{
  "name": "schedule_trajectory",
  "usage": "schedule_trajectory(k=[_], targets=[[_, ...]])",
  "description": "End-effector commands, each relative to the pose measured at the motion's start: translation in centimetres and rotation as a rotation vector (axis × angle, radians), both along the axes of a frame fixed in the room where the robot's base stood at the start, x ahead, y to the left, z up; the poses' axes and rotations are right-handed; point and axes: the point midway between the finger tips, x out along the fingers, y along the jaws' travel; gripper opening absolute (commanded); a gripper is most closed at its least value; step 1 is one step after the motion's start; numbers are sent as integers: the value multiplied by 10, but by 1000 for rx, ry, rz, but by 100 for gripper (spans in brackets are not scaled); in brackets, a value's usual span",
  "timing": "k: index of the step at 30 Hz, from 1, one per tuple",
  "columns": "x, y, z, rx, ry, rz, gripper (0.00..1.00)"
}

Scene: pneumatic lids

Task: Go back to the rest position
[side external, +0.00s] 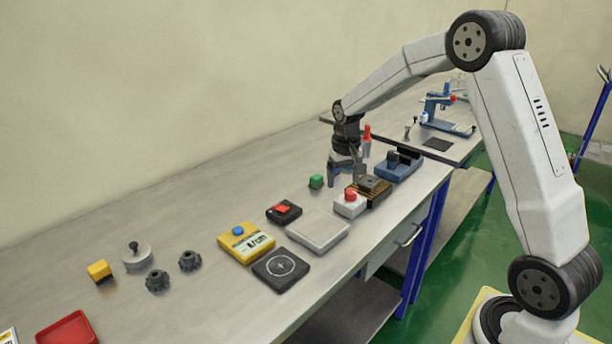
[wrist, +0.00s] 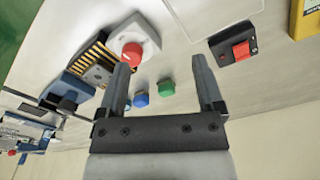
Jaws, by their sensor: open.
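My gripper (side external: 346,182) is open and points down over the far half of the bench (side external: 180,210). In the wrist view my gripper (wrist: 160,65) shows its two dark fingers wide apart with nothing held between them. I cannot tell the exact height of the fingertips.
A finned brass block (side external: 375,194) and a blue fixture (side external: 404,168) stand close on the right. Bare bench lies along the wall.

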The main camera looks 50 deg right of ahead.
Motion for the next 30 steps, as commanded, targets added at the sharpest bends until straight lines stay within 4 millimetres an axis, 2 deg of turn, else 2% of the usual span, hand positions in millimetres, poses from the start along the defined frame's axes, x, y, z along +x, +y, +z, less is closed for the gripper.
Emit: schedule_trajectory(k=[1,6,11,18,24,30], targets=[[-7,14,2,-2,-10,32,86],[-33,52,1,-7,-44,130,86],[-63,85,-1,-12,-77,219,86],[-114,126,-7,-18,-125,352,86],[-154,149,-14,-23,-159,443,86],[-174,158,-19,-25,-175,485,86]])
